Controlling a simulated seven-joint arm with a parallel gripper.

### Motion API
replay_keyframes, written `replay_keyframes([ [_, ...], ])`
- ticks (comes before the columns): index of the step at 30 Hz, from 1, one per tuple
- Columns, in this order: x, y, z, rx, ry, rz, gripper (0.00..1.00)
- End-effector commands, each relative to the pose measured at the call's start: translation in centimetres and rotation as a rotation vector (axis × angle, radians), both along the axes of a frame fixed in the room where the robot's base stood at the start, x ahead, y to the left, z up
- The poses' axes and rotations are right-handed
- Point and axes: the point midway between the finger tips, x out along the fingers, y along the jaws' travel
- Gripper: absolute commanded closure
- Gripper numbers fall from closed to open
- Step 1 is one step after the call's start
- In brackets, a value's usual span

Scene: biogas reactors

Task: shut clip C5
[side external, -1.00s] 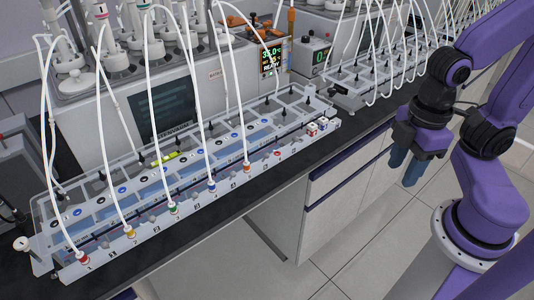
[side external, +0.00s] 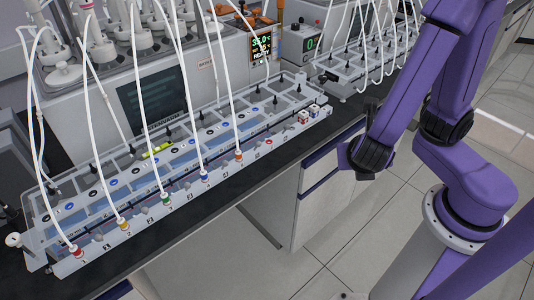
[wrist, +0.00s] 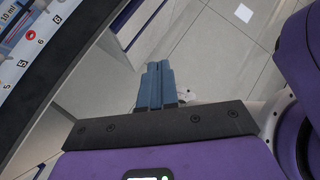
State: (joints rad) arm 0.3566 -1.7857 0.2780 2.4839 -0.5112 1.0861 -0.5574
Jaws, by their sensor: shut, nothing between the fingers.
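My gripper (wrist: 155,68) shows in the wrist view, its blue-grey fingers together and empty, over the floor beside the bench. In the side view the gripper is hidden or out of sight. The long grey rack (side external: 107,238) on the bench has numbered positions along its front. White tubes run to coloured fittings, with an orange one (side external: 239,156) at the fifth position. I cannot make out clip C5 or whether it is open. In the wrist view the rack's end shows at upper left, with the label 5 (wrist: 22,63), apart from my fingers.
A red round port (side external: 268,142) is at position six. A second rack (side external: 350,82) with many tubes stands behind. The bench's dark front edge (side external: 215,200) lies between the rack and open floor.

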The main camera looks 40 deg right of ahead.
Motion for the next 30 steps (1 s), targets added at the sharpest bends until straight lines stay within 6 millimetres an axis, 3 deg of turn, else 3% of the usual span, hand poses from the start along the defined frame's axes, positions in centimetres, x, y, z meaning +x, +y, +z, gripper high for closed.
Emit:
replay_keyframes([
  [8, 2.6, 3.2, -1.3, -0.433, 0.077, 0.495, 1.00],
  [18, 4.1, 9.2, -3.0, -1.003, 0.168, 1.022, 1.00],
  [24, 4.0, 12.1, -4.1, -1.260, 0.201, 1.215, 1.00],
  [30, 3.8, 13.3, -4.6, -1.372, 0.213, 1.288, 1.00],
])
